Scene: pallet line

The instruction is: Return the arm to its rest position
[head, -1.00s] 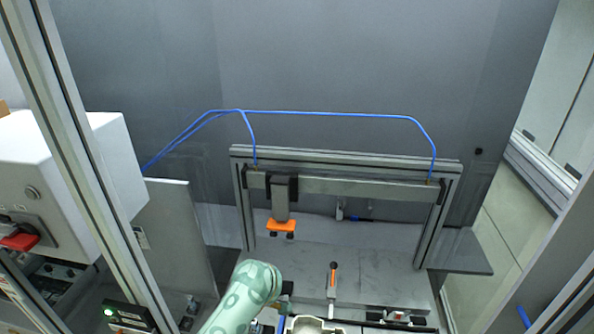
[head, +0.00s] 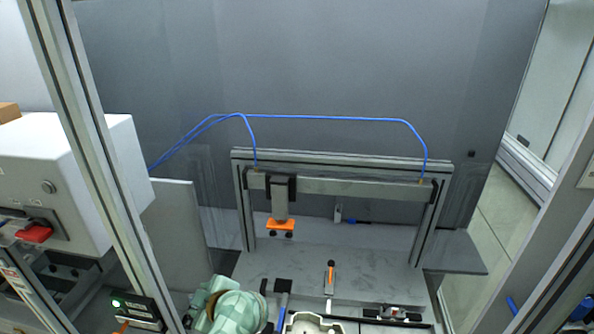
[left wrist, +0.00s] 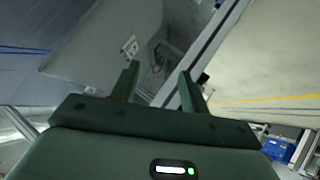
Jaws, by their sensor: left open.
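My left arm (head: 228,308) comes in at the bottom of the head view, left of the middle, in pale green. My left gripper (left wrist: 159,72) shows in the left wrist view, its two dark fingers apart with nothing between them. Beyond the fingers there is a grey panel with a small white plate (left wrist: 130,46), and nothing touches the fingertips. In the head view I cannot clearly make out the gripper's fingers. My right gripper is in neither view.
A metal gantry frame (head: 345,157) with an orange-tipped head (head: 281,224) stands over the grey bench (head: 300,262). A pale casting (head: 312,323) lies at the bottom edge. A white machine (head: 75,165) and an aluminium post (head: 108,165) stand on the left. An orange-handled lever (head: 330,275) stands mid-bench.

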